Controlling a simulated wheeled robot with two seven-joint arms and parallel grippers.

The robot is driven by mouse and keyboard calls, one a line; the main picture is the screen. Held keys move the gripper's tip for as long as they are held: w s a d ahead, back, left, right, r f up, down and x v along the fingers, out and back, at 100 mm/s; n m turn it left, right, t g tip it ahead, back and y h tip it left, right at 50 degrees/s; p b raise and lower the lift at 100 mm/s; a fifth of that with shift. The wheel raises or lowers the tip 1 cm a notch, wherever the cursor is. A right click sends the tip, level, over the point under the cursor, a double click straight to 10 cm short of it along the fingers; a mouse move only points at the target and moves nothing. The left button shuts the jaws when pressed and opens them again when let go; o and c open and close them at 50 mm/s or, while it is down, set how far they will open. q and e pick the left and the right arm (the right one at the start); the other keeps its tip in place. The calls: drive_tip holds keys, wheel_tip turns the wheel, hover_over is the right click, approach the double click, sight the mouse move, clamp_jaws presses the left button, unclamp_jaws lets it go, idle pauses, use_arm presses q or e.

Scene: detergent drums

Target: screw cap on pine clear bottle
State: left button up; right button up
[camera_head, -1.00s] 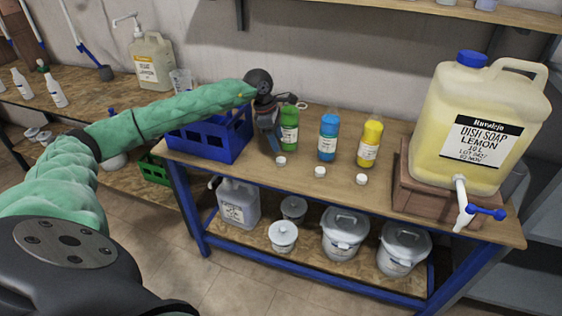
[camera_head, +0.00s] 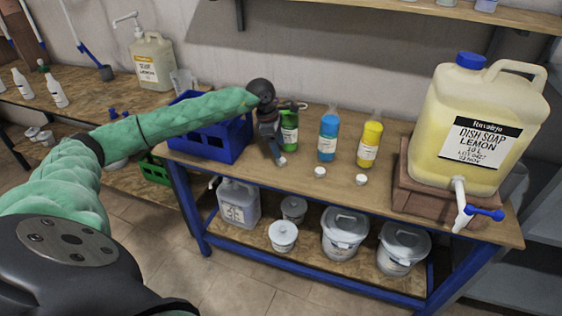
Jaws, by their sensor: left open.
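The green bottle (camera_head: 290,139), likely the pine one, stands upright on the wooden bench. No cap shows on it, but its top is partly hidden by my left gripper. My left gripper (camera_head: 278,154) points down just left of and in front of the green bottle. It is open, with its fingertips at the white cap (camera_head: 282,162) lying on the bench. The fingers partly cover that cap, and I cannot tell whether they touch it. My right gripper is out of view.
A blue bottle (camera_head: 328,138) and a yellow bottle (camera_head: 370,143) stand to the right, with white caps (camera_head: 320,172) and (camera_head: 361,179) in front. A blue crate (camera_head: 208,141) is left of my gripper. A large soap drum (camera_head: 478,125) stands on a wooden block (camera_head: 440,199) at right.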

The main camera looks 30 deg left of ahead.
sight(281, 160)
use_arm(q)
drive_tip(key=shift+f, duration=0.15)
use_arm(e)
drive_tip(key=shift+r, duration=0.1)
use_arm(q)
drive_tip(key=shift+f+p, duration=0.25)
drive_tip(key=shift+p, duration=0.05)
wheel_tip(281, 160, down, 2)
drive_tip(key=shift+p, duration=0.65)
drive_tip(key=shift+x, duration=0.85)
drive_tip(key=shift+d+f, duration=0.1)
drive_tip(key=shift+f, duration=0.35)
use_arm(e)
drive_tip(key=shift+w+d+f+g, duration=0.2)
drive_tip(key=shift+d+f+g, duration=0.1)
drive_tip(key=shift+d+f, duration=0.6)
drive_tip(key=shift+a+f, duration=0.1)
use_arm(q)
drive_tip(key=c, duration=1)
